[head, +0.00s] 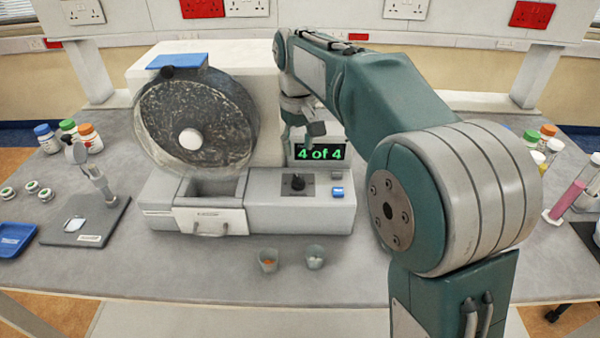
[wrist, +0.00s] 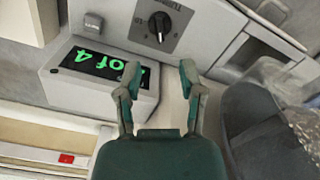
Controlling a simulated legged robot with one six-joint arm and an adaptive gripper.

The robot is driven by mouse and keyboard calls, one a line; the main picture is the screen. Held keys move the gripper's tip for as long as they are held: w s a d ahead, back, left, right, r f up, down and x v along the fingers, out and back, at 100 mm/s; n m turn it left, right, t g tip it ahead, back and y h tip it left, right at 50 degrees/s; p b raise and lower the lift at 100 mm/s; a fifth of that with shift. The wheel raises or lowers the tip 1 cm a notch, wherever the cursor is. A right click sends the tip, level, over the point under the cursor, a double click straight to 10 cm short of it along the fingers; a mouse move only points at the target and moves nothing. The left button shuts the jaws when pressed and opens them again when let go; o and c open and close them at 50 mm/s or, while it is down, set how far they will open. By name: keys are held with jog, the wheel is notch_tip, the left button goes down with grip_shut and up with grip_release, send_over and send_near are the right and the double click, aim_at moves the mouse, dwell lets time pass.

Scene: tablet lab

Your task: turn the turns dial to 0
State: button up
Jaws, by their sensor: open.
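The turns dial is a black knob (head: 298,184) on a dark square plate, on the front of the grey machine (head: 262,215). In the wrist view the knob (wrist: 159,25) is upside down, with a light pointer line; the number it marks is too small to read surely. The display (head: 318,152) reads "4 of 4" in green; it also shows in the wrist view (wrist: 98,65). My gripper (wrist: 160,78) is open and empty, its two fingers apart, above the machine near the display. The knob lies beyond the fingertips, apart from them.
A round speckled drum (head: 195,120) stands left of the dial. A blue button (head: 337,192) sits just right of it. Two small cups (head: 268,260) (head: 314,257) stand in front of the machine. Capped bottles (head: 90,138) and a stand (head: 85,215) are at left.

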aim_at(298, 177)
notch_tip(298, 177, down, 8)
jog(key=shift+d+f, duration=0.1)
jog(key=shift+f, duration=0.25)
grip_shut()
